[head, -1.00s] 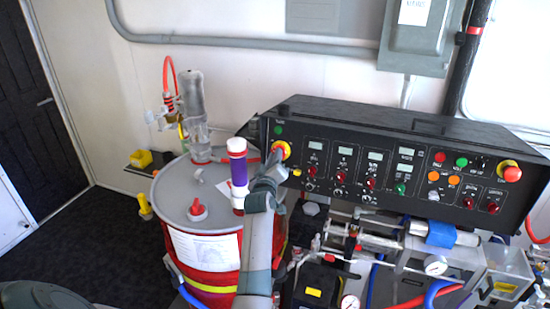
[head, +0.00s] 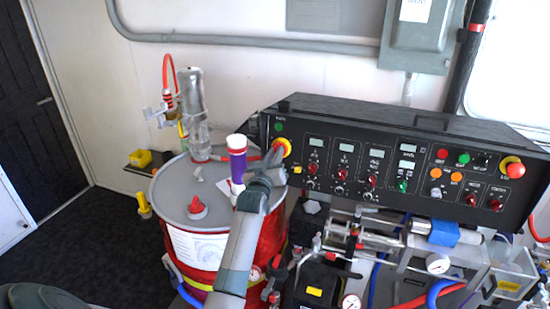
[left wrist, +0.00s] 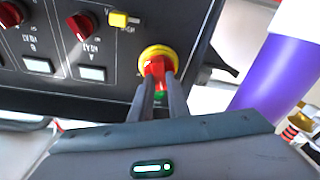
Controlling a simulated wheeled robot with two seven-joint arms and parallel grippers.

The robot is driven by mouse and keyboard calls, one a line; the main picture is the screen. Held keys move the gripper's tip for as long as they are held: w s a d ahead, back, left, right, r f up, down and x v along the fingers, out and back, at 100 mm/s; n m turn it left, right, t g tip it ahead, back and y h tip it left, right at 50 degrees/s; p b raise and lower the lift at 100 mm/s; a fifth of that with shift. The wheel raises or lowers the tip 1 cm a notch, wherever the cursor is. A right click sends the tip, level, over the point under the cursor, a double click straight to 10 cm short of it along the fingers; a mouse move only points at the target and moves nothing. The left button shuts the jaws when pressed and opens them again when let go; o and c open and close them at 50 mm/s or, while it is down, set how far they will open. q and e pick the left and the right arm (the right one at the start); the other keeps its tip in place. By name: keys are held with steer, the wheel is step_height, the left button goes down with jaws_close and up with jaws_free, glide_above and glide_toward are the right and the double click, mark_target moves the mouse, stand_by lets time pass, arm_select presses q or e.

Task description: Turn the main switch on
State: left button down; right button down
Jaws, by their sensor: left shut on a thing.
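The main switch (head: 283,147) is a red handle on a round yellow plate at the left end of the black control panel (head: 330,120). In the left wrist view the yellow plate of the main switch (left wrist: 158,51) shows around the red handle. My left gripper (head: 276,160) is at the switch, its two fingers on either side of the red handle; they also show in the left wrist view (left wrist: 160,84). The gripper hides part of the switch in the head view. My right gripper is not in view.
A red drum (head: 205,252) with a grey lid stands left of the panel. A white and purple cylinder (head: 237,160) stands close beside my left gripper. Another red knob on yellow (head: 512,168) is at the panel's right end. Pipes and gauges crowd the space below.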

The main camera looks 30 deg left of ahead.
arm_select(q)
steer(key=shift+a+m+h, duration=0.1)
steer(key=shift+m+h, duration=0.75)
steer(key=shift+m, duration=1.8)
steer(key=shift+d+m+h, duration=0.1)
steer(key=shift+m+h, duration=0.7)
steer(key=shift+m, duration=1.9)
steer(key=shift+a+m+h, duration=0.1)
steer(key=shift+m+h, duration=0.75)
steer(key=shift+m, duration=1.8)
steer(key=c, duration=1.7)
jaws_free()
steer(key=shift+s, duration=0.1)
